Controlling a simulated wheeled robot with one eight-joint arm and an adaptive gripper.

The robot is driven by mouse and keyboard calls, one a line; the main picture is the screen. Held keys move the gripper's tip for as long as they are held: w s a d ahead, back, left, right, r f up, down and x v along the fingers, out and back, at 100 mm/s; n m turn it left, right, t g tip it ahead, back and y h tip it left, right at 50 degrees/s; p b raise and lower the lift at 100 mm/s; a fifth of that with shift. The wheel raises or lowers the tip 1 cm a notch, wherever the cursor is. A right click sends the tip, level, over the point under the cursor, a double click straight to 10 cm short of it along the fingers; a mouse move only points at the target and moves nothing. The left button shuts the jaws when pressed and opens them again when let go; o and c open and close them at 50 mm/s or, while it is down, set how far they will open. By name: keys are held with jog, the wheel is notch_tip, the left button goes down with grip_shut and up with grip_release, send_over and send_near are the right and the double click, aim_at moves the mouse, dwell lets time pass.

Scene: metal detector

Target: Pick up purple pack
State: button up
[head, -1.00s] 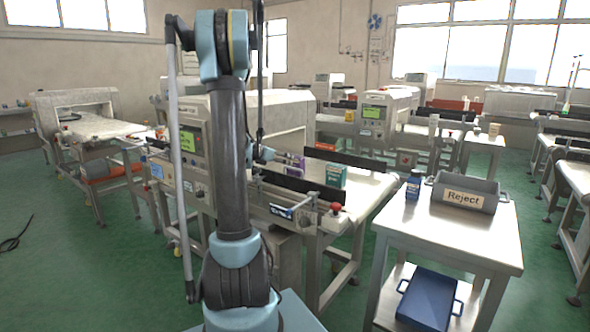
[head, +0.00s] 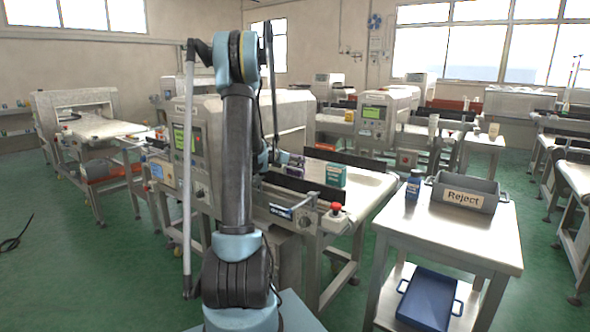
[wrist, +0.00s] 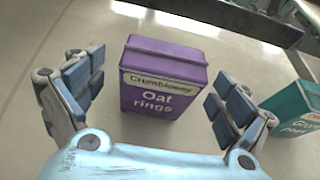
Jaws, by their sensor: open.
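The purple pack (wrist: 163,82), labelled "Oat rings", stands on the pale conveyor surface in the wrist view. My gripper (wrist: 158,100) is open, with one finger to the left of the pack and the other to its right. Gaps show between both fingers and the pack. In the head view my gripper (head: 287,160) is over the conveyor beside the metal detector, partly hidden by my arm. The purple pack is mostly or fully hidden there.
A teal pack (wrist: 296,108) stands right of my right finger; it also shows in the head view (head: 336,175). A dark guide rail (wrist: 230,18) runs behind.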

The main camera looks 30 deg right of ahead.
jog(key=x, duration=0.2)
jog(key=shift+d+f, duration=0.1)
jog(key=shift+d, duration=0.15)
jog(key=c, duration=1.3)
jog(key=shift+w, duration=0.1)
